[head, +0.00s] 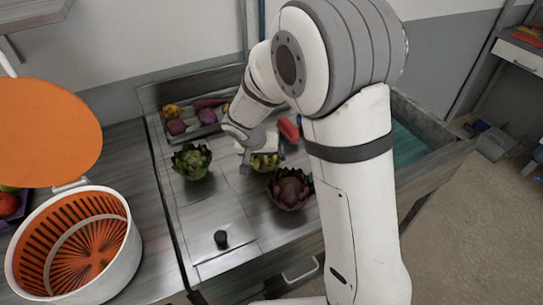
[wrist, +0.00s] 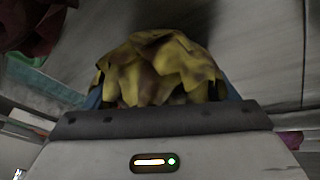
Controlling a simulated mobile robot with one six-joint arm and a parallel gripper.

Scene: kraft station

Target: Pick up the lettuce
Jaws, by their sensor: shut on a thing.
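My gripper (head: 261,152) is shut on a yellow-brown leafy head (head: 266,163), perhaps the lettuce, at the middle of the counter. In the wrist view the leafy head (wrist: 160,70) sits between the blue finger edges, with its lower part hidden by the gripper body. I cannot tell whether it touches the counter. A green leafy head (head: 192,162) stands apart to the left in the head view. A dark purple-brown leafy head (head: 290,188) stands close by at the lower right.
A white bowl with an orange basket (head: 90,245) and an orange lid (head: 45,130) stand at the left. A tray (head: 205,130) of mixed vegetables lies at the back. A red item (head: 289,128) lies behind my gripper.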

